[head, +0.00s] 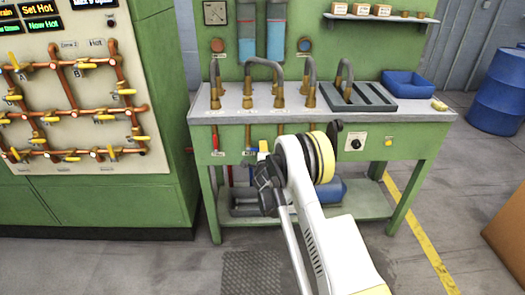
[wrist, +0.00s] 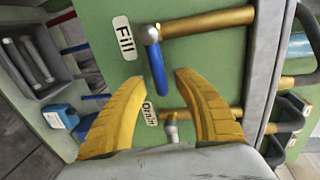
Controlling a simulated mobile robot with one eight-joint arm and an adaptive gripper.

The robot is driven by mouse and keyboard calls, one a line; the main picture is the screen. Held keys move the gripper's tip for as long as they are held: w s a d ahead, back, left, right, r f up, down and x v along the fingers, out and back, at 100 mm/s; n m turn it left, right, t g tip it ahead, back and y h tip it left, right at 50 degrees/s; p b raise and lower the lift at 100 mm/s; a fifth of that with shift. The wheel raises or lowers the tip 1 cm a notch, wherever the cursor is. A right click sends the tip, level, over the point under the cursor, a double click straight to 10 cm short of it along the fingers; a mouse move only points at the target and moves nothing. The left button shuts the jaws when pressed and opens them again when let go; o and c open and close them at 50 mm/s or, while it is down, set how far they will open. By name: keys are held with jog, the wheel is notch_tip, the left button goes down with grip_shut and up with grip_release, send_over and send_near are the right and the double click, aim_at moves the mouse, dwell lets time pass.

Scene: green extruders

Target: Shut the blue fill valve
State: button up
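The blue fill valve handle (wrist: 158,68) shows in the wrist view beside the "Fill" label (wrist: 124,38). It sits on a copper pipe (wrist: 208,21) and points roughly across it. My gripper (wrist: 161,78) is open, with its two yellow fingers apart. The handle's free end appears between the fingertips; I cannot tell whether they touch it. In the head view my gripper (head: 264,152) is at the bench front, close to the small blue handle (head: 250,153), which it partly crowds.
The bench top (head: 300,112) overhangs the panel. A red-handled valve (head: 217,154) is left of the blue one. A green cabinet with pipes (head: 98,190) stands left. Floor in front is free.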

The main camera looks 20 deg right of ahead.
jog(key=v, duration=1.1)
jog(key=shift+s+a, duration=0.15)
jog(key=shift+s, duration=0.15)
jog(key=shift+r, duration=0.15)
jog(key=s+a+r+n+g, duration=0.1)
jog(key=s+r+n+g, duration=0.1)
jog(key=s+r+n, duration=0.5)
jog(key=s+a+r+n+g, duration=0.15)
jog(key=s+r, duration=0.35)
jog(key=r, duration=0.6)
jog(key=s+a+n+g+y, duration=0.2)
jog(key=s+a+n, duration=0.2)
jog(key=s, duration=1)
jog(key=s+a+n+g+y, duration=0.2)
jog(key=s+a+n, duration=0.2)
jog(key=s+n, duration=0.5)
jog(key=s, duration=0.6)
jog(key=shift+s+r+y, duration=0.25)
jog(key=shift+r+y, duration=0.1)
jog(key=shift+y, duration=0.05)
